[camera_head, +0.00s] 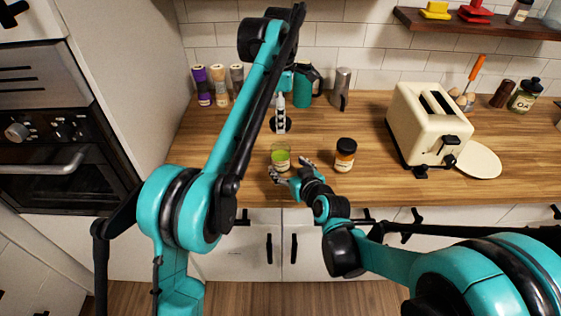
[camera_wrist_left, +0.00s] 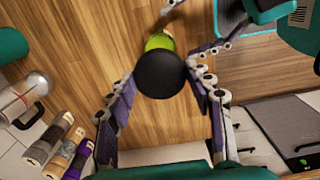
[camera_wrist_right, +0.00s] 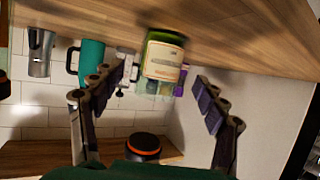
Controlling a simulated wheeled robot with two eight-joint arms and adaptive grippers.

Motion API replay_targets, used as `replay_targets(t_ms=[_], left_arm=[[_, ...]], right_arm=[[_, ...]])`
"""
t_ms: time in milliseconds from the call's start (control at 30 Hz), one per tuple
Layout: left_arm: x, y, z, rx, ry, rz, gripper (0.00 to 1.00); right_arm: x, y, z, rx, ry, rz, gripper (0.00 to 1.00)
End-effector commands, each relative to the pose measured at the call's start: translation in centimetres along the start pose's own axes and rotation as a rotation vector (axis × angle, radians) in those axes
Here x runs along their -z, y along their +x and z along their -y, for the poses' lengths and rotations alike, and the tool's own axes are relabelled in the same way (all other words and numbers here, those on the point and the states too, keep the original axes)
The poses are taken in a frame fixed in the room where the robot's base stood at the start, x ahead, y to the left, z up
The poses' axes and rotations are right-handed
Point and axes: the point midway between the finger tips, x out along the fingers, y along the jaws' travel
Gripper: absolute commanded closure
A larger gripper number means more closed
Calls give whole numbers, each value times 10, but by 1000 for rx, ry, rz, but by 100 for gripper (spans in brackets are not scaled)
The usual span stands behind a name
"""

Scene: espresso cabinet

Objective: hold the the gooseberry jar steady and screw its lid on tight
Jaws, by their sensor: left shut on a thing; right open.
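The gooseberry jar (camera_head: 281,158), clear glass with green contents and a pale label, stands upright on the counter near its front edge. My left gripper (camera_head: 280,113) points down above and behind it, shut on a round black lid (camera_wrist_left: 160,75). In the left wrist view, the lid covers part of the jar (camera_wrist_left: 158,41); it looks apart from the jar. My right gripper (camera_head: 289,168) is open at the jar's front right. In the right wrist view, the jar (camera_wrist_right: 162,62) shows between and beyond the spread fingers; I cannot tell whether they touch it.
A cream toaster (camera_head: 430,125) and a white plate (camera_head: 478,160) are farther right. Several bottles (camera_head: 203,88), a teal mug (camera_head: 303,90) and a steel pitcher (camera_head: 340,90) line the back.

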Motion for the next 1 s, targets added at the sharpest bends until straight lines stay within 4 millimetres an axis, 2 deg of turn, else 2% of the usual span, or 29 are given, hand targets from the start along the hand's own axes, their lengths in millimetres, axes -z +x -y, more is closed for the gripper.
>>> replay_targets(t_ms=[200,400,800,867,1000], left_arm=[[0,0,0,0,0,0,68],[0,0,0,0,0,0,68],[0,0,0,0,0,0,68],[0,0,0,0,0,0,68],[0,0,0,0,0,0,68]], right_arm=[[-1,40,0,1,0,0,27],[0,61,0,1,0,1,27],[-1,66,0,0,1,1,27],[0,66,0,0,1,1,40],[0,66,0,0,1,1,77]])
